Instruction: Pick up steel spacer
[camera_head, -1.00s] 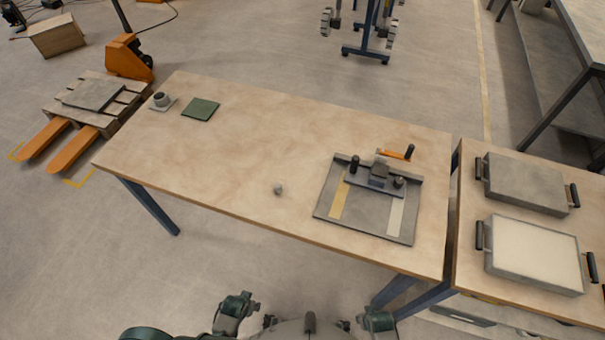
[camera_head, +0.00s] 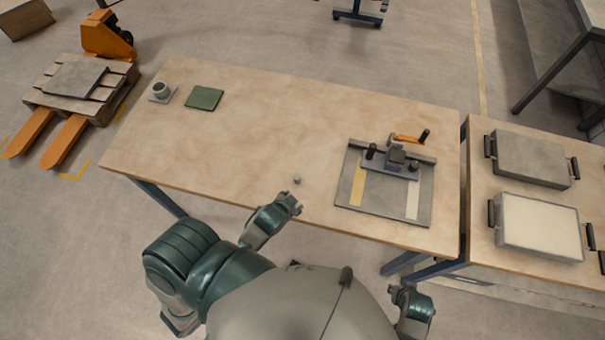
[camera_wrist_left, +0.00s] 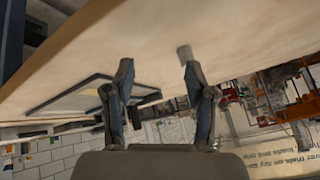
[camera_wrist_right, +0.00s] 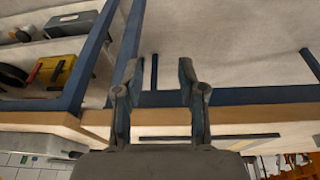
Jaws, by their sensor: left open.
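The steel spacer (camera_head: 297,180) is a small grey cylinder standing on the wooden table (camera_head: 240,135) near its front edge. It also shows in the left wrist view (camera_wrist_left: 184,53), just beyond the tip of the right-hand finger. My left gripper (camera_head: 290,200) is at the table's front edge, close to the spacer. Its fingers stand apart in the left wrist view (camera_wrist_left: 158,72), with nothing between them. My right gripper (camera_wrist_right: 158,75) has its fingers apart and empty, facing the table edge from outside.
A grey fixture plate (camera_head: 385,207) with a clamp and an orange lever stands to the right. A green square (camera_head: 204,98) and a small round part on a base (camera_head: 161,91) lie at the far left. Two trays sit on the neighbouring table. The table's middle is clear.

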